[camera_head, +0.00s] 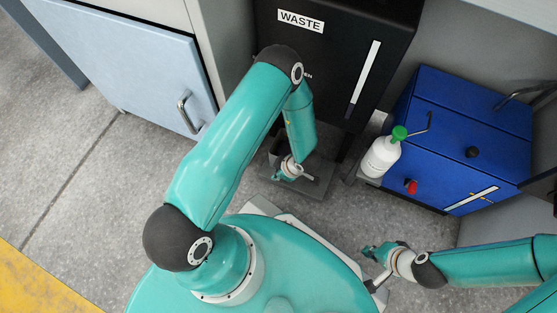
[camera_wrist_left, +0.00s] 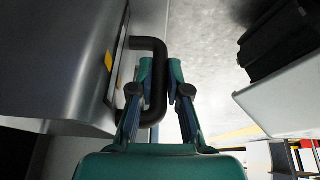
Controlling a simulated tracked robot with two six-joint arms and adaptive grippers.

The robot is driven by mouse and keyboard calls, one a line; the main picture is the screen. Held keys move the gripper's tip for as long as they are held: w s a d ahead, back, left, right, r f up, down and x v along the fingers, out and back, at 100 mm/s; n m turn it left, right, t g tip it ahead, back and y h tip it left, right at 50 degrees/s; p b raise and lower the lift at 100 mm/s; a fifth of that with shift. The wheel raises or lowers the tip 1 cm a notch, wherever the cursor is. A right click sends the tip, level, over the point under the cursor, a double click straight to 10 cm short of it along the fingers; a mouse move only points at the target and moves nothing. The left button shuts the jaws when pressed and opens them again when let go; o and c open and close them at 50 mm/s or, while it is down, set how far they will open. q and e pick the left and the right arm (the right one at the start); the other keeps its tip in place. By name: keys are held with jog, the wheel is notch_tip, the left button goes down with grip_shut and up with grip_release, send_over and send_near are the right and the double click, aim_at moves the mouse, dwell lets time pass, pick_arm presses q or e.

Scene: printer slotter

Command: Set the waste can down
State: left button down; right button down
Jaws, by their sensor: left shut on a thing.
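The waste can (camera_wrist_left: 65,55) shows in the left wrist view as a grey metallic box with a yellow label and a black handle (camera_wrist_left: 158,85). My left gripper (camera_wrist_left: 160,70) is shut on that handle, one finger on each side. My arm partly hides this spot, and I cannot tell whether the can touches anything below. My right gripper (camera_head: 370,254) is low at the right, apart from the can; its jaw state is unclear.
A white bottle with a green cap (camera_head: 381,158) stands beside a blue cabinet (camera_head: 463,125) with a red knob (camera_head: 411,187). A pale blue cabinet door (camera_head: 140,60) is at the left. Grey floor (camera_head: 85,165) is clear at the left, with a yellow strip (camera_head: 35,285).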

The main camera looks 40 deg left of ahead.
pick_arm(q)
jog(key=c, duration=1.1)
grip_release()
jog(key=shift+c, duration=0.2)
jog(key=w+d+r+m+t+h+p, duration=0.2)
jog(key=d+r+m+p, duration=0.35)
jog(key=r, duration=0.65)
jog(key=s+d+r+m+h, duration=0.4)
jog(key=s+d+m+h, duration=0.2)
jog(key=m, duration=0.7)
jog(key=shift+s+g+h, duration=0.3)
jog(key=shift+s, duration=0.8)
